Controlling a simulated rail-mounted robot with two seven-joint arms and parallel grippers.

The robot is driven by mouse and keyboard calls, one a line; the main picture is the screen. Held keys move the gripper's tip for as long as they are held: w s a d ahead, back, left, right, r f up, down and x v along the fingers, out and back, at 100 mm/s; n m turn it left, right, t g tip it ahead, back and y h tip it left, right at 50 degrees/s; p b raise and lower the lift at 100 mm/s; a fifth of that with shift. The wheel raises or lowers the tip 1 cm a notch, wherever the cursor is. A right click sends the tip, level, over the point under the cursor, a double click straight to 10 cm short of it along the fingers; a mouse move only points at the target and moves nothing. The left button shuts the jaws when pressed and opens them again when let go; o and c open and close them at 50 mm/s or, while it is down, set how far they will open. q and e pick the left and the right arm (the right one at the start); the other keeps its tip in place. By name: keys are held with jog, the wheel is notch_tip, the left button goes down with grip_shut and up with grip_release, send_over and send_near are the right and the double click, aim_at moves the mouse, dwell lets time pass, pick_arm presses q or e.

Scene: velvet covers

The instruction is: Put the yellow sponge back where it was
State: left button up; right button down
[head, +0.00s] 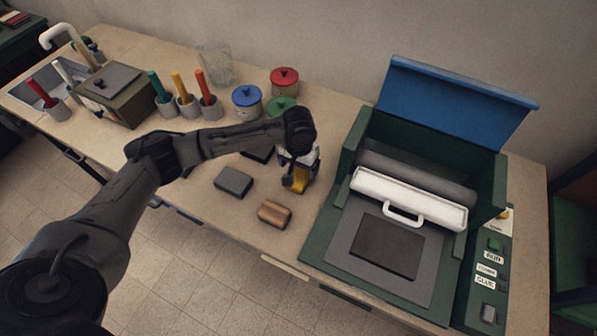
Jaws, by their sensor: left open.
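The yellow sponge (301,187) shows as a small yellow patch on the table, under and between the fingers of my left gripper (296,183). Much of it is hidden by the gripper. My left gripper points down and is open, with its fingers around or right beside the sponge; I cannot tell whether they touch it. My right gripper is not in view.
A brown block (274,213), a dark grey block (233,181) and a black block (258,156) lie close by. A green machine (322,238) with a raised blue lid (450,100) stands right. Lidded pots, including a red one (284,81), stand behind.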

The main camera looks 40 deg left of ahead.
aim_at(299, 177)
pick_arm(q)
jog(key=shift+r+p, duration=0.4)
jog(key=shift+r, duration=2.3)
